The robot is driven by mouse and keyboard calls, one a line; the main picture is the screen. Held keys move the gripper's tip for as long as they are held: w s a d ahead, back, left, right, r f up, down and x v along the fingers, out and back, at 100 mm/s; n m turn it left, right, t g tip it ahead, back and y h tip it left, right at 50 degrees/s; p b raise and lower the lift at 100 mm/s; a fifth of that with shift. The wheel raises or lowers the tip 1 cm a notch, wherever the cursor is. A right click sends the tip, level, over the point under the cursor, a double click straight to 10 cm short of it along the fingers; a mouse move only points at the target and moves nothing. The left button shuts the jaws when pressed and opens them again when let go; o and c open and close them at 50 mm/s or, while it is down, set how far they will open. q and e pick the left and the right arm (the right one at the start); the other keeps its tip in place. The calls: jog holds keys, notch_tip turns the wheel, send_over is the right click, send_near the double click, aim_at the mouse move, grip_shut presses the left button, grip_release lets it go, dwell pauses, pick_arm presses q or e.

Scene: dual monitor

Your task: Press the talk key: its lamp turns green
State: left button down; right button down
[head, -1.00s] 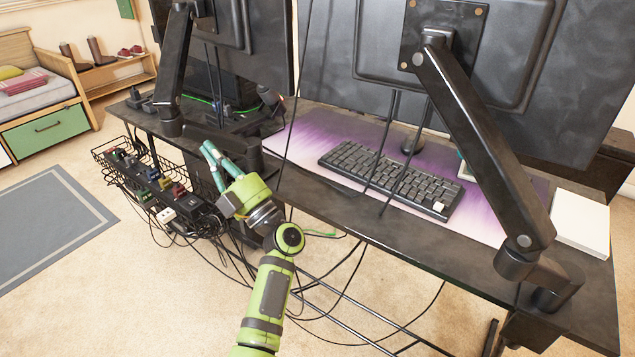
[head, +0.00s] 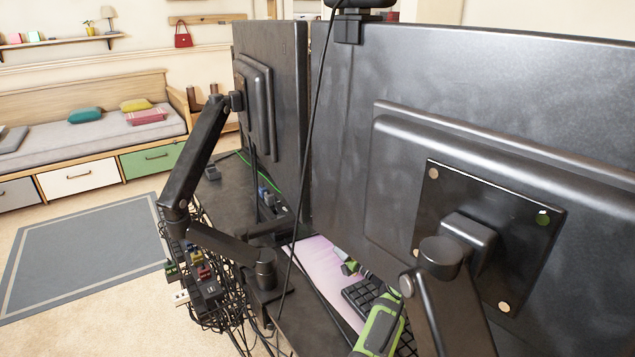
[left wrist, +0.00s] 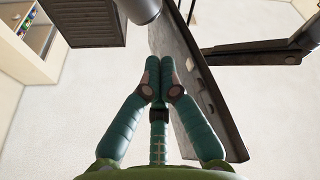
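I cannot make out a talk key in either view. My right gripper is out of view.
Black monitor arms (head: 195,150) stand in front, and a thin cable hangs across the near monitor. A cable basket (head: 215,310) with coloured plugs hangs at the desk's edge. A grey rug (head: 85,245) and a daybed (head: 85,140) lie to the left.

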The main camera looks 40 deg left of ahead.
pick_arm(q)
jog(key=shift+s+r, duration=0.1)
jog(key=shift+s, duration=0.05)
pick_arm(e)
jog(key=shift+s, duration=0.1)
pick_arm(q)
jog(key=x, duration=1)
jog(key=shift+p, duration=0.35)
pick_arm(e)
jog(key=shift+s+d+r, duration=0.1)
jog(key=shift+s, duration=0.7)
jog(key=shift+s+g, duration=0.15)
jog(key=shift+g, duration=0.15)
